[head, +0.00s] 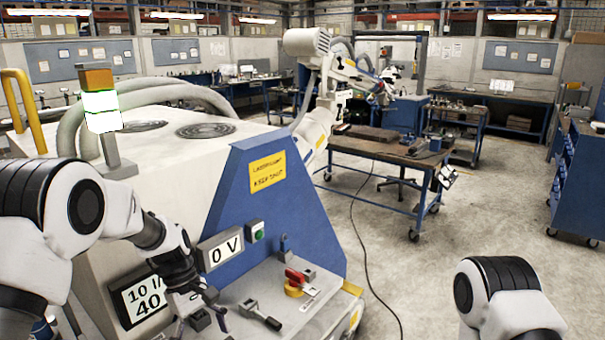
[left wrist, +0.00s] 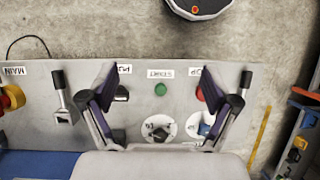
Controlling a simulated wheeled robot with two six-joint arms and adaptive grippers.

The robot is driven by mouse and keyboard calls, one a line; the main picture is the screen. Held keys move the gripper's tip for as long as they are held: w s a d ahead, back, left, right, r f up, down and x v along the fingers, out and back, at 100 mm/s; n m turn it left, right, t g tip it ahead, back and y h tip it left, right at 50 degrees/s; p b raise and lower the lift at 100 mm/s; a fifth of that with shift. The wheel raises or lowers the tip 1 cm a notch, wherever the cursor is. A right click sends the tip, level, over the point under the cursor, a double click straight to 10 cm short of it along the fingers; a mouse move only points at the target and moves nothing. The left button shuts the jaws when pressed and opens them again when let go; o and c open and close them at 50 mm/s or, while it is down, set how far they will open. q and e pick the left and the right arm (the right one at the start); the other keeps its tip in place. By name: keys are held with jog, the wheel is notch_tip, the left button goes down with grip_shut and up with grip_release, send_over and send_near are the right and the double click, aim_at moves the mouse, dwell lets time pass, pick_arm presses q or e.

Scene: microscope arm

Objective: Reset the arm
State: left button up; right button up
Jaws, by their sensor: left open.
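A white cabinet with a sloping blue side (head: 262,215) fills the left of the head view, its grey control panel (head: 275,325) at the front. My left gripper (head: 197,318) is open and empty at the panel's left part. In the left wrist view, a green button (left wrist: 160,89) labelled START lies between the left gripper's fingers (left wrist: 160,80). A red button (left wrist: 200,94), partly hidden by a finger, sits to its right. Two round dials (left wrist: 160,129) lie below. A lever (left wrist: 62,97) and a red-yellow MAIN switch (left wrist: 8,98) are further left. A white robot arm (head: 313,95) stands behind the cabinet. My right gripper is out of view.
A voltage display (head: 221,251) reads 0 V; another display (head: 148,298) shows 10 and 40. A signal tower (head: 101,110) glows white with green edges. A workbench (head: 395,150) stands beyond the cabinet. A cable (head: 362,240) lies on the otherwise open floor.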

pick_arm(q)
jog(key=s+a+f+g+b, duration=0.15)
jog(key=s+f+b, duration=0.25)
jog(key=s+f, duration=0.6)
jog(key=s+a+f+g+b, duration=0.1)
jog(key=s+f+g+b, duration=0.15)
jog(key=s+f, duration=0.8)
jog(key=s+a+f+m+t+y+b, duration=0.35)
jog(key=s+f+m+b, duration=0.2)
jog(key=s+f, duration=0.9)
jog(key=w+m+t, duration=0.4)
jog(key=w, duration=0.2)
jog(key=shift+w+f+p, duration=0.3)
jog(key=shift+w+f, duration=0.1)
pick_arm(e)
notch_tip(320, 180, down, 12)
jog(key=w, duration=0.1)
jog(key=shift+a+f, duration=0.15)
